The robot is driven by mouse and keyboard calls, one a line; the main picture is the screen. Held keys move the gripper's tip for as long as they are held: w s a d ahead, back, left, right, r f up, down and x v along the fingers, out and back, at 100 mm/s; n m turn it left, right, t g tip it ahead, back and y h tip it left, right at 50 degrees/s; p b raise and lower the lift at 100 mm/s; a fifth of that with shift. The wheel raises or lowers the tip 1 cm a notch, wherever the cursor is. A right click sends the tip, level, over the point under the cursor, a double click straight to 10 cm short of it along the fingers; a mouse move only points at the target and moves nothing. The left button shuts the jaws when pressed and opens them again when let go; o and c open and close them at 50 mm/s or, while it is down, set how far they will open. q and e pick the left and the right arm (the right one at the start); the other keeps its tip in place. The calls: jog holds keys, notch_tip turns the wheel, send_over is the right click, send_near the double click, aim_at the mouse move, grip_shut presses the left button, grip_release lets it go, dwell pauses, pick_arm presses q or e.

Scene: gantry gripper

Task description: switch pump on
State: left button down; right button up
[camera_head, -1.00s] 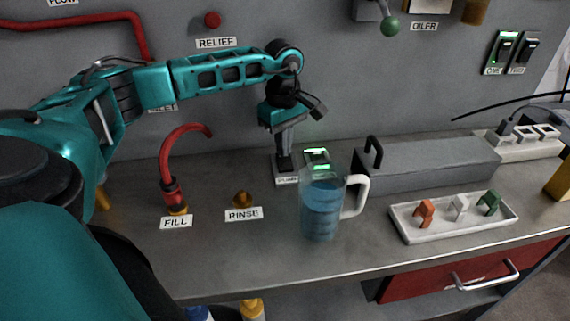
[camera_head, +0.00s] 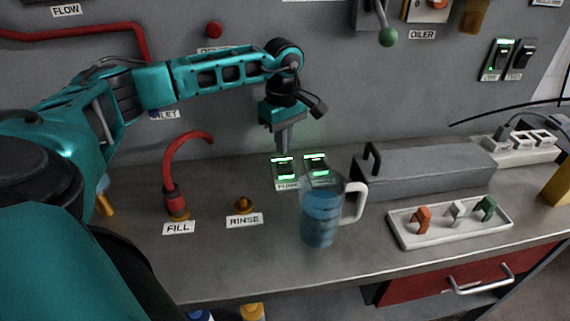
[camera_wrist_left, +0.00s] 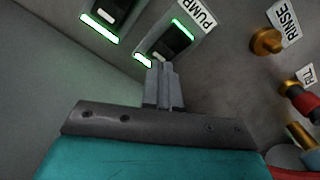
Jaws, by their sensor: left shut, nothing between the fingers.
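The pump switch (camera_head: 284,167) is a dark rocker in a light plate on the bench, above a partly hidden label. It shows green lights at its edge. In the left wrist view, the pump switch (camera_wrist_left: 172,40) has its PUMP label beside it and green-lit edges. My left gripper (camera_head: 282,149) is shut and empty, pointing down just above the pump switch. In the wrist view, my left gripper's fingertips (camera_wrist_left: 160,67) overlap the switch's near edge, but a small gap shows in the head view. My right gripper is out of view.
A second green-lit switch (camera_head: 316,165) stands right beside the pump switch. A jug of blue liquid (camera_head: 320,220) stands close in front of it. A grey box with a handle (camera_head: 420,168) is to the right. A red fill spout (camera_head: 172,180) and a brass rinse knob (camera_head: 243,204) are left.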

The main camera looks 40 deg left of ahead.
aim_at(283, 163)
pick_arm(q)
notch_tip(283, 163, up, 2)
jog(key=shift+r+p, duration=0.25)
jog(key=shift+p, duration=0.45)
jog(key=shift+r+p, duration=0.45)
jog(key=shift+r, duration=0.4)
